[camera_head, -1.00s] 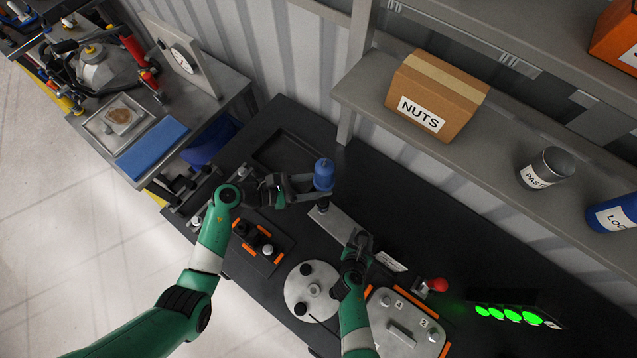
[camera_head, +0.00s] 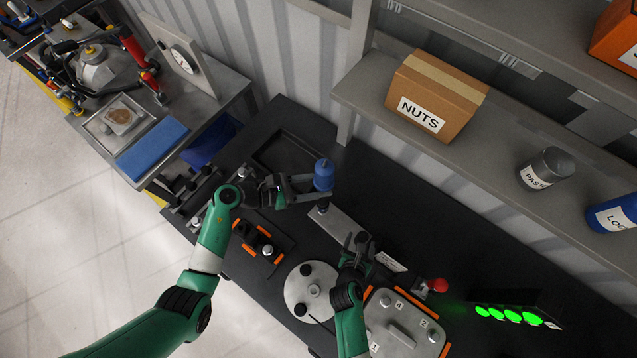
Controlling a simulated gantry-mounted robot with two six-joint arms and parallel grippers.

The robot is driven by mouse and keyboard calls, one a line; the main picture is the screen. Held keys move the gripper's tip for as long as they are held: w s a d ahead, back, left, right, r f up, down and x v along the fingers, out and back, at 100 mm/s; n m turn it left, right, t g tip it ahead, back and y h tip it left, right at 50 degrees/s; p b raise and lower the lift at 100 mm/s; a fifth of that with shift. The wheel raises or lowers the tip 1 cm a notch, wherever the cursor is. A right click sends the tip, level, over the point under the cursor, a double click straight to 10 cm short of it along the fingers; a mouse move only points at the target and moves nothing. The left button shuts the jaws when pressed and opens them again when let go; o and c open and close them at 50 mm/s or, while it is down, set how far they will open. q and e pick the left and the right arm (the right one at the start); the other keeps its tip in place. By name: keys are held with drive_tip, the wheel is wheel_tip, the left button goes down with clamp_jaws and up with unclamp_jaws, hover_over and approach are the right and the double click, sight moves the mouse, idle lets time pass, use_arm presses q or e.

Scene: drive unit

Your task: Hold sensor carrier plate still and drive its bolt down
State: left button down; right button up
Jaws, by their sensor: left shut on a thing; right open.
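My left gripper (camera_head: 306,188) is shut on a blue driver (camera_head: 323,174), which stands upright with its dark lower end over the far left end of the sensor carrier plate (camera_head: 346,227). The plate is a flat grey strip on the dark bench. Whether the driver's tip touches the bolt cannot be told, and the bolt is hidden beneath it. My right gripper (camera_head: 359,242) is open near the plate's lower right end. It covers that end, so I cannot tell whether it touches the plate.
A round grey plate with black knobs (camera_head: 325,279) and a numbered cover (camera_head: 399,318) lie in front. A red knob (camera_head: 437,285) and green lights (camera_head: 508,314) are to the right. An empty dark tray (camera_head: 284,154) is behind my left gripper. A shelf with a NUTS box (camera_head: 437,95) overhangs the back.

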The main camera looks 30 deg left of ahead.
drive_tip(key=v, duration=0.9)
